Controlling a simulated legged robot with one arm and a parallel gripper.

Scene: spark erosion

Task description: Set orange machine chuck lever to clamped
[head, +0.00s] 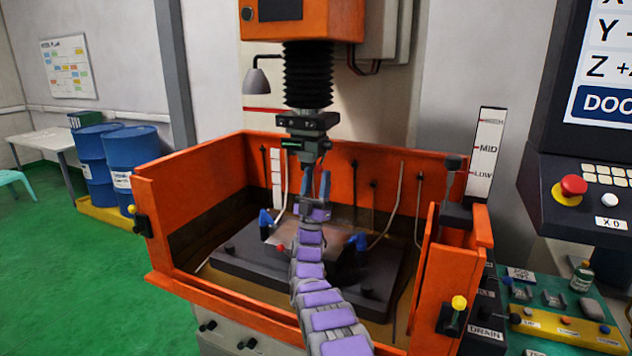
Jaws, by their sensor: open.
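The orange machine (300,28) has a black bellows column with a dark chuck block (307,122) below it. A thin green strip shows on the chuck's front. A small dark part at the chuck's lower right (325,145) may be its lever; it is too small to tell its setting. My gripper (313,182) is at the end of my purple and grey arm, over the tank, with its fingers pointing up just below the chuck. The fingers are apart with nothing seen between them. They appear clear of the chuck, but depth is hard to judge.
The orange tank (219,280) surrounds a dark work table with blue clamps (266,222) and a workpiece partly behind my arm. Upright rods and hoses line its back wall. A level scale (488,150) and control panel (585,190) stand at right. Blue drums (132,160) stand left.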

